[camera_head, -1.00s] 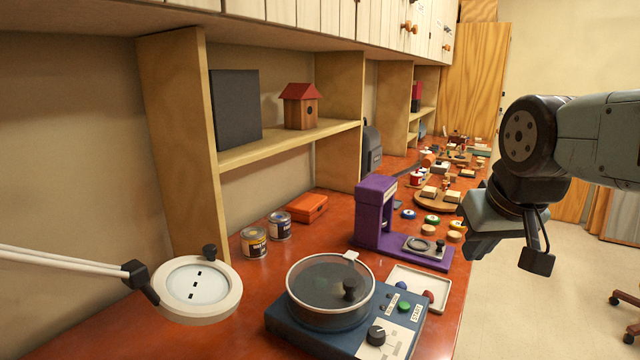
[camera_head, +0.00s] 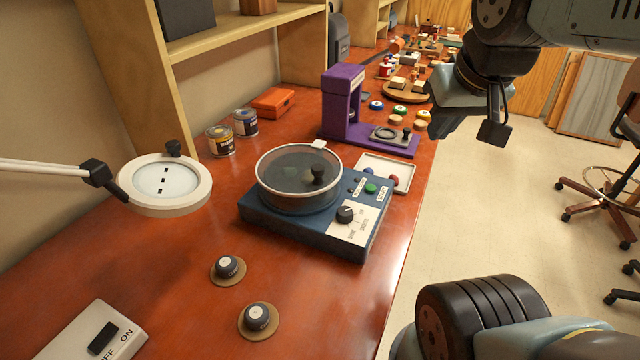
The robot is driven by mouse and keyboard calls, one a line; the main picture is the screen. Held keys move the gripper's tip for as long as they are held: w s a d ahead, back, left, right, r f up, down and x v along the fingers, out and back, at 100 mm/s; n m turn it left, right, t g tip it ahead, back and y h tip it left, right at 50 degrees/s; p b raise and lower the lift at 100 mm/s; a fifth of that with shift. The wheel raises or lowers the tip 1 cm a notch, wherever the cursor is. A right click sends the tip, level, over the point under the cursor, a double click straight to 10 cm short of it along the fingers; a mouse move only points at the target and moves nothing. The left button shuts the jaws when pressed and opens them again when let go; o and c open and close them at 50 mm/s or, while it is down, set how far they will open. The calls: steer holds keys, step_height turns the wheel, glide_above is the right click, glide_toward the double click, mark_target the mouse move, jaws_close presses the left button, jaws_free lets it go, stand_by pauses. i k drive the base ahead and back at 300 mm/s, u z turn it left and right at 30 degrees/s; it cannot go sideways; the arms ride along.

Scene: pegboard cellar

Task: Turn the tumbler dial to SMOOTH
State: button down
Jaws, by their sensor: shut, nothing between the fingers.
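The tumbler (camera_head: 300,180) is a blue box with a clear round drum on top, standing on the red-brown bench. Its black dial (camera_head: 345,214) sits on a white label plate at the front right corner. Small lettering surrounds the dial, with SMOOTH apparently near its lower side; the dial's exact setting is too small to tell. A green button (camera_head: 371,188) is behind the dial. My gripper (camera_head: 440,125) is shut and empty, high at the upper right, well apart from the tumbler and beyond the bench's right edge in the picture.
A magnifier lamp (camera_head: 165,185) reaches in from the left. A white tray (camera_head: 408,172) and purple press (camera_head: 345,105) stand behind the tumbler.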

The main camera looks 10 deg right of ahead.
mark_target(345, 215)
steer(key=u, duration=0.2)
steer(key=k, duration=1.4)
steer(key=z, duration=0.55)
steer(key=i, duration=1)
steer(key=u, duration=0.05)
